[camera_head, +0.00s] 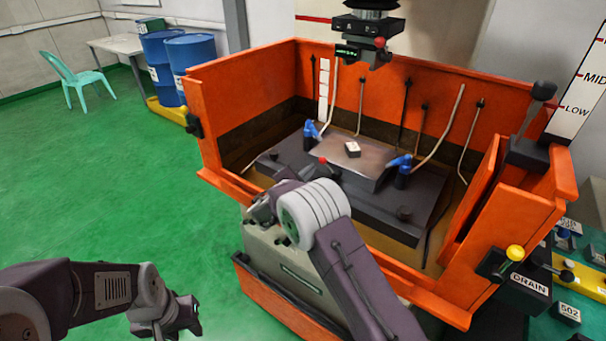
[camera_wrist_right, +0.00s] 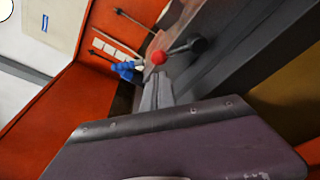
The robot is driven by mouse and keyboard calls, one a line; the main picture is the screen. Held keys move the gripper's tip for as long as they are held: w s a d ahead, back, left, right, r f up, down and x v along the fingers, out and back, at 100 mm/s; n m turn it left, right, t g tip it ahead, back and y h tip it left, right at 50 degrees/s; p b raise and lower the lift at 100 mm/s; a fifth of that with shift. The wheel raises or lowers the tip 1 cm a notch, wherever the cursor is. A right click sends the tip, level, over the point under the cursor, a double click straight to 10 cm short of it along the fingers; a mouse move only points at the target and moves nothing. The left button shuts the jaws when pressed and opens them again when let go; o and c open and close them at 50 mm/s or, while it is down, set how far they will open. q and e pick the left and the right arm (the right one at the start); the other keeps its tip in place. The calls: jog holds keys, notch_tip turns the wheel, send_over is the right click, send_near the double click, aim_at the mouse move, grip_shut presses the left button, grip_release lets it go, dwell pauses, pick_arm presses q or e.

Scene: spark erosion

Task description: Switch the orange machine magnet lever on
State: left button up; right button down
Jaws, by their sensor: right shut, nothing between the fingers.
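The orange machine (camera_head: 240,115) is an open tank with a dark block and a grey plate (camera_head: 345,168) inside. A small lever with a red knob (camera_head: 323,160) shows at the near edge of the plate; in the right wrist view the red knob (camera_wrist_right: 159,57) joins a dark pivot (camera_wrist_right: 198,45) by a thin rod. My right gripper (camera_wrist_right: 156,90) is shut and empty, its tips just short of the knob; contact cannot be told. In the head view my right wrist mostly hides it. My left gripper (camera_head: 188,318) hangs over the green floor, its opening unclear.
Blue clamps (camera_head: 311,130) and a white-topped block (camera_head: 352,149) sit around the plate. A dark machine head (camera_head: 366,30) hangs above. Blue barrels (camera_head: 190,55) and a chair (camera_head: 75,78) stand far left; the floor between is clear.

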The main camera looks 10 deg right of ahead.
jog(key=shift+x, duration=1.3)
jog(key=shift+f, duration=0.1)
jog(key=shift+s+a, duration=0.1)
